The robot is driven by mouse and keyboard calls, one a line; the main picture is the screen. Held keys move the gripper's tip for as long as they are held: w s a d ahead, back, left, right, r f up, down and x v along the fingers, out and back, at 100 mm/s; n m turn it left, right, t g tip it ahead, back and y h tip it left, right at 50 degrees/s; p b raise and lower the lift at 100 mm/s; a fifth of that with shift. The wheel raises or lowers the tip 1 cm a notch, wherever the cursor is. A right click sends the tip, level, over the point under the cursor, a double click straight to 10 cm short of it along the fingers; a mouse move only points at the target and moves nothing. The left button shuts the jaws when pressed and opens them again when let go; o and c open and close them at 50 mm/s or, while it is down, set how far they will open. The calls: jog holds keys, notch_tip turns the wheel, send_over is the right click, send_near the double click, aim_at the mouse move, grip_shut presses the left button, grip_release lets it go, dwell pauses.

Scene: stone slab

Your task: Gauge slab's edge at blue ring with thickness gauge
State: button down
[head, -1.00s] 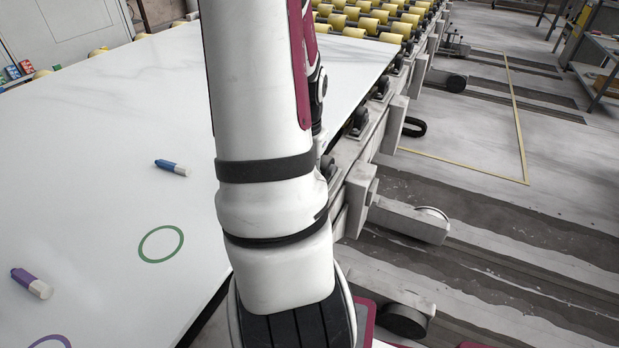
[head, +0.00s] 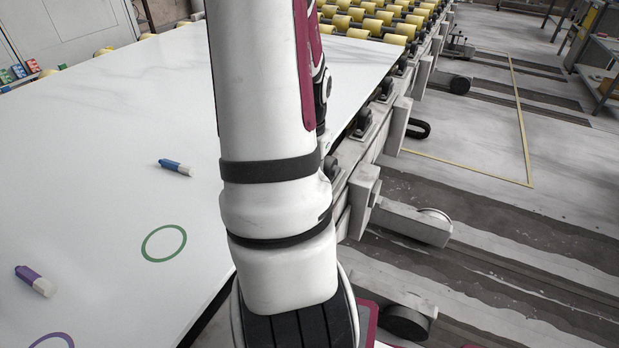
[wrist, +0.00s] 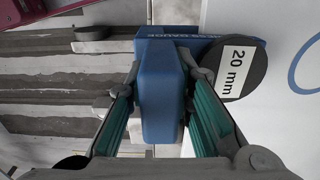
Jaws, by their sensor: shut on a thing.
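My gripper (wrist: 160,95) is shut on the blue thickness gauge (wrist: 158,85) in the wrist view. The gauge has a dark round disc and a white label (wrist: 236,68) reading "20 mm". Its disc end overlaps the white slab (wrist: 285,110) in the picture. I cannot tell whether it touches the slab or sits around its edge. Part of the blue ring (wrist: 296,68) shows on the slab at the right border, to the right of the gauge. The slab (head: 110,130) also fills the left of the head view. There my arm hides the gripper, gauge and blue ring.
On the slab lie a green ring (head: 144,248), a purple ring (head: 52,335), a blue marker (head: 175,167) and a purple marker (head: 35,281). A roller frame (head: 372,140) runs along the slab's right side. Open floor (head: 470,145) lies further right.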

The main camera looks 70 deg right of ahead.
dwell(0.9)
jog(key=shift+s+a+b, duration=0.65)
jog(key=shift+s+a, duration=0.55)
jog(key=shift+s, duration=4.7)
notch_tip(320, 180, up, 10)
jog(key=p, duration=0.9)
